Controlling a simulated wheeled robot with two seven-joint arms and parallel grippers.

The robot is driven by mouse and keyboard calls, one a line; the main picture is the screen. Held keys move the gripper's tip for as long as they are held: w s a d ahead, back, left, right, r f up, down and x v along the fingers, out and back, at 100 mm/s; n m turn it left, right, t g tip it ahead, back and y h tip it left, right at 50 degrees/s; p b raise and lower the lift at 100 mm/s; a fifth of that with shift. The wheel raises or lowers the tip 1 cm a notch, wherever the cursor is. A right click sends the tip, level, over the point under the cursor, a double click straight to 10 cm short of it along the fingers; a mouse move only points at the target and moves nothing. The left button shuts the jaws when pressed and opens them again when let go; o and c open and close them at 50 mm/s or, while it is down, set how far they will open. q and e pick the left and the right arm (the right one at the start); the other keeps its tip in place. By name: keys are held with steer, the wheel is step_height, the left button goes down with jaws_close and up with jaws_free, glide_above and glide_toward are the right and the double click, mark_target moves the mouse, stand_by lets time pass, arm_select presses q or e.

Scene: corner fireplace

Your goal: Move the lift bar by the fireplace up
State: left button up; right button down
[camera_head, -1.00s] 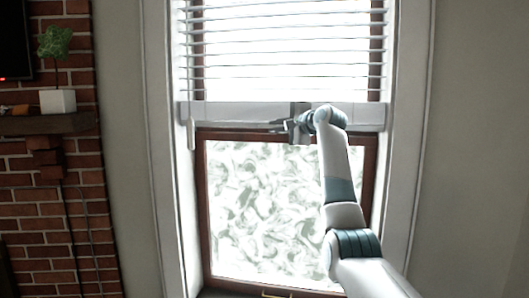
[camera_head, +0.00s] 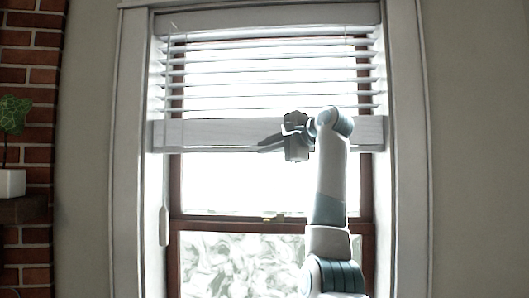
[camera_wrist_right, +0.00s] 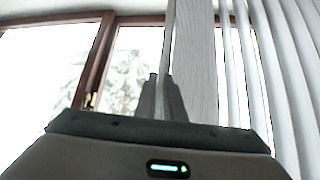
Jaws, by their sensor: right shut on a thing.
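The lift bar is the wide pale bottom rail (camera_head: 215,134) of the white window blind, hanging level across the upper part of the window in the head view. My right gripper (camera_head: 268,144) is at the middle of this rail, shut on its lower edge. In the right wrist view, the two dark fingers (camera_wrist_right: 161,98) close on the edge of the rail (camera_wrist_right: 195,70), which runs upright in that picture. The fingertips partly hide the gripped edge. My left gripper is not in view.
Raised slats (camera_head: 265,75) hang above the rail inside the white window frame (camera_head: 412,150). A wand with a pale end (camera_head: 164,226) hangs at the left. A plant pot (camera_head: 12,183) stands on the mantel (camera_head: 22,209) by the brick wall.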

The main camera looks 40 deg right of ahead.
steer(key=shift+s+r, duration=0.1)
steer(key=shift+r, duration=0.3)
steer(key=c, duration=2.1)
jaws_free()
steer(key=shift+o, duration=1.3)
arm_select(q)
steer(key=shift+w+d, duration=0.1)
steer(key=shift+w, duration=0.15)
arm_select(e)
steer(key=shift+w+f, duration=0.2)
steer(key=shift+s, duration=0.1)
